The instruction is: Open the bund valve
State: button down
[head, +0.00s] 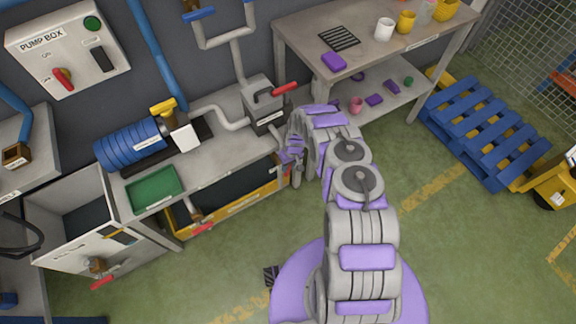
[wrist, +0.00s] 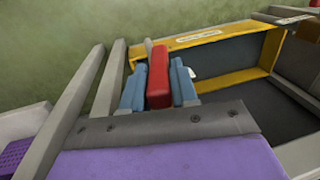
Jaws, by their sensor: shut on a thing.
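In the wrist view my gripper (wrist: 159,88) has its blue-grey fingers closed around a red lever handle (wrist: 158,74), just in front of the yellow-edged bund (wrist: 212,40). In the head view my gripper (head: 296,172) is low at the right end of the bund (head: 240,205), under the bench. The arm hides the held handle there, and its valve body cannot be made out. Another valve with a red handle (head: 203,229) is at the bund's left front.
The bench (head: 235,150) carries a blue motor (head: 130,146), a green tray (head: 154,188) and a grey box with a red lever (head: 285,89). An open cabinet (head: 75,215) stands left. A table (head: 300,35) and blue pallet (head: 485,130) are right.

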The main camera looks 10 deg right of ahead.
jog(key=c, duration=1)
grip_release()
jog(key=shift+o, duration=0.2)
jog(key=shift+r, duration=0.1)
notch_tip(320, 180, up, 17)
jog(key=w+d+p, duration=0.1)
jog(key=d+p, duration=0.2)
jog(key=p, duration=0.1)
